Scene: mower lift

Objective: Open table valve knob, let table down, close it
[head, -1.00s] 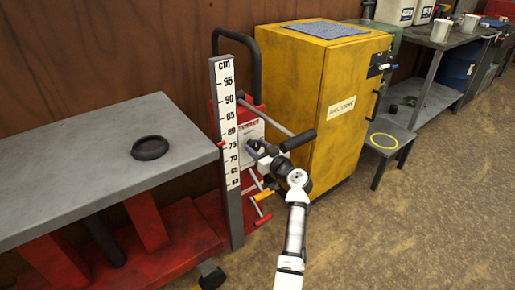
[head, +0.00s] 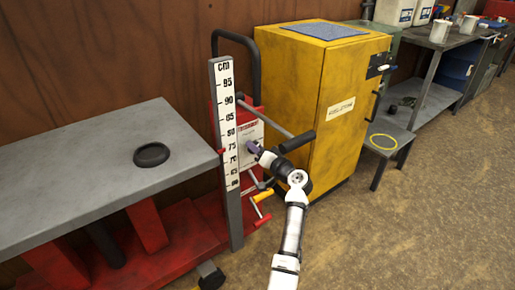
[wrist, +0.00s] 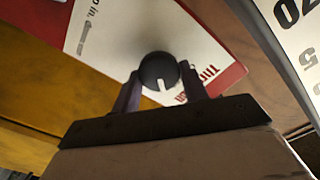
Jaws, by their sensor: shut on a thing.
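The lift table (head: 80,160) is a grey slab on red legs at the left in the head view. Its red pointer (head: 221,151) is between the 75 and 70 marks of the white cm scale (head: 226,125). The valve knob (wrist: 158,70) is round and black with a white mark, in front of a white and red label, in the wrist view. My gripper (wrist: 163,88) is shut on the knob, one finger on each side. In the head view my gripper (head: 254,148) is at the red panel behind the scale, and the knob is mostly hidden there.
A black ring-shaped dish (head: 151,154) lies on the table. A lever with a black grip (head: 298,142) sticks out above my gripper. A yellow pedal or handle (head: 263,195) is below. A yellow cabinet (head: 315,100) stands close on the right. The floor in front is open.

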